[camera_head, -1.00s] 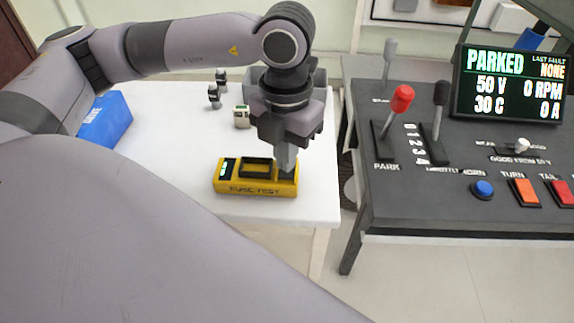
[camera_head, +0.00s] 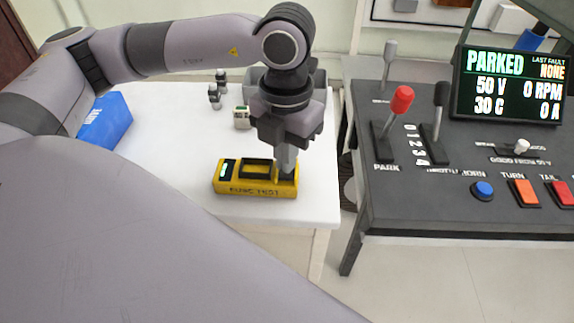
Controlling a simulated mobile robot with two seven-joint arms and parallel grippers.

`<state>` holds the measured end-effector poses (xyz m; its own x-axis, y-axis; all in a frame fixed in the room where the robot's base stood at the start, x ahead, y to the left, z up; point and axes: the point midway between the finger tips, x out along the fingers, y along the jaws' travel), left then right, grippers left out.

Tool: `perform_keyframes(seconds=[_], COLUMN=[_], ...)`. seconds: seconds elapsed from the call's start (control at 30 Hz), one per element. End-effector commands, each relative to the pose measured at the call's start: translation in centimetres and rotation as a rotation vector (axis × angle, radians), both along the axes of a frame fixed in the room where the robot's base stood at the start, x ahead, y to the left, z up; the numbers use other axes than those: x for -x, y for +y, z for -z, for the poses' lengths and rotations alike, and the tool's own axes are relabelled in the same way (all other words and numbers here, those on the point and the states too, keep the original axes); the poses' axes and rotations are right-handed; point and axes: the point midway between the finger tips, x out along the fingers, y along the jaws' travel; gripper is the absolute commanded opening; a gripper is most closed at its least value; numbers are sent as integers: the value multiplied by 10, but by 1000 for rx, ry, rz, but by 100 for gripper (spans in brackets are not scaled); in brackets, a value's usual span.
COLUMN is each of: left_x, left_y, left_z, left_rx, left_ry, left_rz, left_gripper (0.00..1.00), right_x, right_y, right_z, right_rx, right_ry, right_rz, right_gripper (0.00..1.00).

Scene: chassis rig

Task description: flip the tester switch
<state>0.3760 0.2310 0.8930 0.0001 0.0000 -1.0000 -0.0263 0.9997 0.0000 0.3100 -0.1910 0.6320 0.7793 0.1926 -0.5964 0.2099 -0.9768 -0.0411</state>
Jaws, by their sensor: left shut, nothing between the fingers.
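The yellow tester (camera_head: 256,191) lies on the white table (camera_head: 180,130), near its front edge. It has a black slot in its top middle and a small pale-green lit window at its left end. My left gripper (camera_head: 286,172) points straight down over the tester's right end, shut and empty. Its fingertips are at or just above the dark patch there; I cannot tell whether they touch. The switch itself is hidden or too small to make out. My right gripper is not in view.
A blue box (camera_head: 106,121), small dark bottles (camera_head: 215,96), a pale block (camera_head: 242,117) and a grey bin (camera_head: 318,90) stand on the table. To the right is a dark console (camera_head: 400,200) with a red-knobbed lever (camera_head: 402,99) and a display (camera_head: 508,82) reading PARKED.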

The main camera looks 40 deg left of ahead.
Motion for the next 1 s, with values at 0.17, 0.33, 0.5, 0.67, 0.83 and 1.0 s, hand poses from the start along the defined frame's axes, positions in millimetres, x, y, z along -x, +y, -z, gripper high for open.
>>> perform_keyframes(seconds=[0.17,0.33,0.5,0.67,0.83,1.0], left_x=[0,0,0,0,0,0], left_y=[0,0,0,0,0,0], left_z=[0,0,0,1,3,6], left_rx=[0,0,0,0,0,0], left_ry=[0,0,0,0,0,0], left_rz=[0,0,0,0,0,0], left_gripper=[0,0,0,0,0,0], right_x=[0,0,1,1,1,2], right_y=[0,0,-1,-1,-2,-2], right_z=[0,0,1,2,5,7], right_rx=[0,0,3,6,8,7], right_ry=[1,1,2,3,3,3], right_rz=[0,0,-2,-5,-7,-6], right_gripper=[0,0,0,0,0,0])
